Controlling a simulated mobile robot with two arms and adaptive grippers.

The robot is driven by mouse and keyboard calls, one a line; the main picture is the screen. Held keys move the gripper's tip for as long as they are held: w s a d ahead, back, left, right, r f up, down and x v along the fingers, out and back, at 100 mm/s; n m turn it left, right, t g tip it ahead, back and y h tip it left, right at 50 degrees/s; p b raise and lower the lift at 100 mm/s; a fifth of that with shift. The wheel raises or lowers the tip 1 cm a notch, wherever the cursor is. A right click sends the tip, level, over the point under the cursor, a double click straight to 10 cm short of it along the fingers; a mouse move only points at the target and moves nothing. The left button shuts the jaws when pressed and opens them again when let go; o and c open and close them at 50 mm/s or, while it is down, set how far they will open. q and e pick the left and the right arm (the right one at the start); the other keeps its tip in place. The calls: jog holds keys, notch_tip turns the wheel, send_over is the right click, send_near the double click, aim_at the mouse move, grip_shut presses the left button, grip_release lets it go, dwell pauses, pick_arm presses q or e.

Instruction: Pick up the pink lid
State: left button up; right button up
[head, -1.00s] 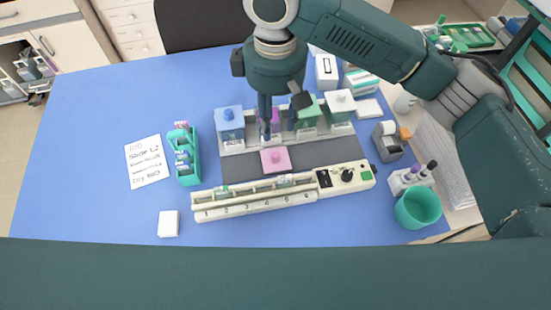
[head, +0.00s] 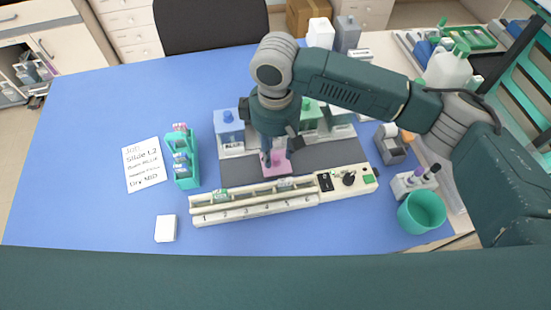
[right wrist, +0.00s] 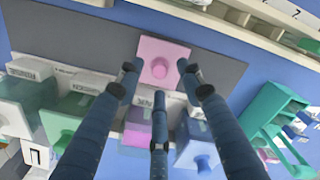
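The pink lid (head: 284,167) lies on the dark grey mat in front of the row of staining jars. In the right wrist view the pink lid (right wrist: 150,48) is a square plate with a round knob facing up. My right gripper (head: 273,156) is directly over the lid, fingers pointing down, partly hiding it. In the right wrist view the three fingers of my right gripper (right wrist: 161,80) are spread around the knob with gaps, holding nothing. Whether the fingertips touch the plate cannot be told. My left gripper is not in view.
A blue-lidded jar (head: 229,128) and a green-lidded jar (head: 311,118) stand behind the lid. A numbered slide rack (head: 260,206) runs in front. A teal slide holder (head: 185,172) stands left, a teal cup (head: 421,211) right. The blue table's left side is mostly clear.

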jog(key=shift+f, duration=1.1)
grip_shut()
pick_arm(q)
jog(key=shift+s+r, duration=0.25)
pick_arm(e)
jog(key=shift+r, duration=0.15)
